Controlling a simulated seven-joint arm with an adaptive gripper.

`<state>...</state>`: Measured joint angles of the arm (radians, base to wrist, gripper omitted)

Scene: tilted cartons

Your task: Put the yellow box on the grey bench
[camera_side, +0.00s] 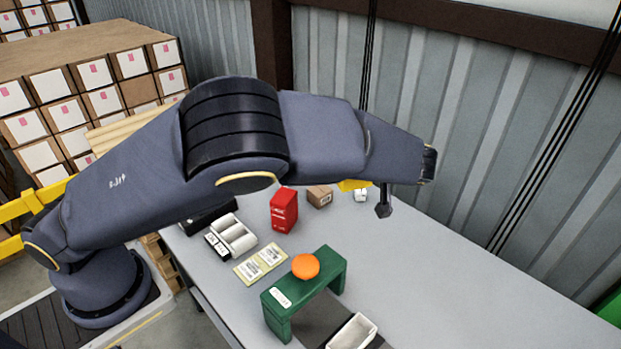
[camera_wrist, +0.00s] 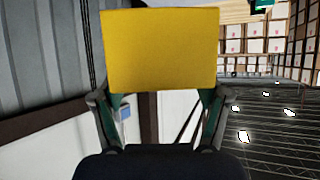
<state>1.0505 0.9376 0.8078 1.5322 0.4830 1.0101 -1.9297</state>
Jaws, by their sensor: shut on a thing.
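The yellow box (camera_wrist: 160,50) is held between the two fingers of my gripper (camera_wrist: 161,96) in the wrist view, its broad plain face toward the camera. In the side view only a small part of the yellow box (camera_side: 350,185) shows below my arm; the rest is hidden. A dark finger of my gripper (camera_side: 383,206) hangs beside it, over the far part of the grey bench (camera_side: 440,260). The box looks raised above the bench top, but the exact gap cannot be told.
On the bench stand a red carton (camera_side: 284,210), a small brown box (camera_side: 319,196), a white item (camera_side: 361,195), white rolls (camera_side: 236,233) and a green stand (camera_side: 325,265) with an orange ball (camera_side: 305,266). A white tray (camera_side: 353,332) is in front. The bench's right side is clear.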

